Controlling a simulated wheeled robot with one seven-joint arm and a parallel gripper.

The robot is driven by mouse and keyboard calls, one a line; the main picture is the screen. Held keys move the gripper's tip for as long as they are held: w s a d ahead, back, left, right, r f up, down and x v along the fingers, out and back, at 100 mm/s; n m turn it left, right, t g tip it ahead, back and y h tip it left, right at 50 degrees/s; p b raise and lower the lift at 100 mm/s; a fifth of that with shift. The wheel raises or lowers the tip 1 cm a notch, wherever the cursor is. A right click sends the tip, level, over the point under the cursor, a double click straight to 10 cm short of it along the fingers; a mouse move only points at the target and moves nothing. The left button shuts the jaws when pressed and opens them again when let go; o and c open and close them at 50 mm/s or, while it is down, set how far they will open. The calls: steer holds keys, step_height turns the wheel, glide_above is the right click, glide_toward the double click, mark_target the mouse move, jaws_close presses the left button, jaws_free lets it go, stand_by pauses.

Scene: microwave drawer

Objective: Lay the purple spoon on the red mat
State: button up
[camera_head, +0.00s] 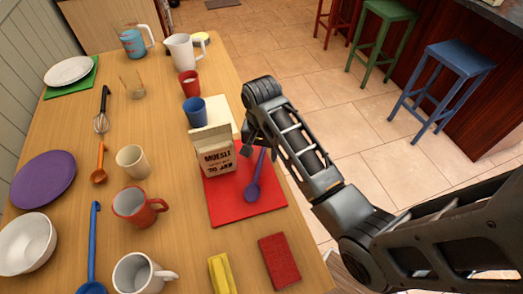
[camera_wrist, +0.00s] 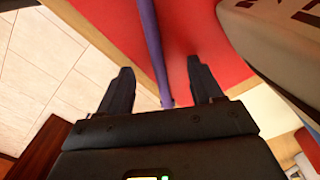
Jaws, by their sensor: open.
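The purple spoon (camera_head: 253,186) lies on the red mat (camera_head: 228,212) near the table's right edge, its bowl toward the front and its handle toward the back. In the wrist view the spoon's handle (camera_wrist: 153,45) runs over the red mat (camera_wrist: 205,25) and ends between my fingers. My gripper (camera_wrist: 160,82) is open, its two fingers on either side of the handle's end, with gaps at both sides. In the head view my gripper (camera_head: 254,137) is at the back edge of the mat, partly hidden by my arm.
A muesli box (camera_head: 216,157) stands on the mat, close left of the spoon. A blue cup (camera_head: 195,111) stands behind it. A red block (camera_head: 279,260) and a yellow block (camera_head: 221,274) lie in front. Several mugs stand to the left. The table edge is close on the right.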

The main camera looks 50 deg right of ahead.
steer(key=o, duration=0.3)
steer(key=shift+o, duration=0.2)
step_height(320, 180, up, 8)
steer(key=shift+f+p, duration=0.1)
steer(key=shift+p, duration=0.5)
